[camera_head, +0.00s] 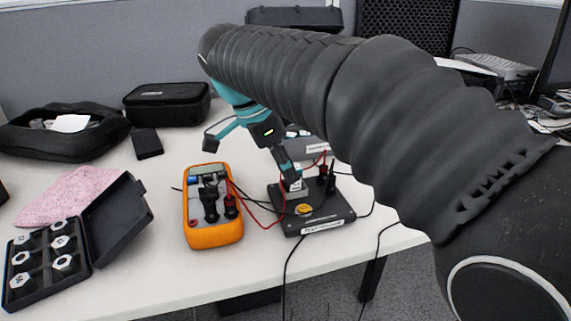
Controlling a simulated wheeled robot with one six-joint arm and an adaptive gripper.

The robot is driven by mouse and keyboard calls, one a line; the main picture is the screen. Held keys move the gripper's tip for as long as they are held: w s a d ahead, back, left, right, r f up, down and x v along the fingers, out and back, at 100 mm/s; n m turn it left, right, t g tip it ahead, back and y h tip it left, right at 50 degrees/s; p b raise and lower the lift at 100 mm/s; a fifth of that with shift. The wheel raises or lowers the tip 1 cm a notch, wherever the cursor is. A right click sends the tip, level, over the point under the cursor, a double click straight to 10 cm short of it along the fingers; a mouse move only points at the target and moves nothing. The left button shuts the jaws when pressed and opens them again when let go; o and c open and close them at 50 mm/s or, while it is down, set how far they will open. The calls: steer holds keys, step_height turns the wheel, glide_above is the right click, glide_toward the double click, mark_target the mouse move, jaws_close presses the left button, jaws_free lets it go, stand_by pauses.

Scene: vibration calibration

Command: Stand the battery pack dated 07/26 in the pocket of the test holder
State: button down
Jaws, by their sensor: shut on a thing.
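The holder is a low black box with a yellow round part on top, a white label at the front and red and black plugs at the back right.
An orange multimeter (212,238) stands left of the holder, joined to it by red and black leads. An open black case (85,270) with several hex pieces lies at the front left, next to a pink cloth (72,194). Black cases stand farther back. The table edge is close in front.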

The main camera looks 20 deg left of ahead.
steer(key=shift+f, duration=0.15)
steer(key=shift+c, duration=2.1)
jaws_free()
steer(key=shift+r+p, duration=1.15)
steer(key=shift+r, duration=0.25)
step_height(320, 180, up, 5)
steer(key=shift+r, duration=0.1)
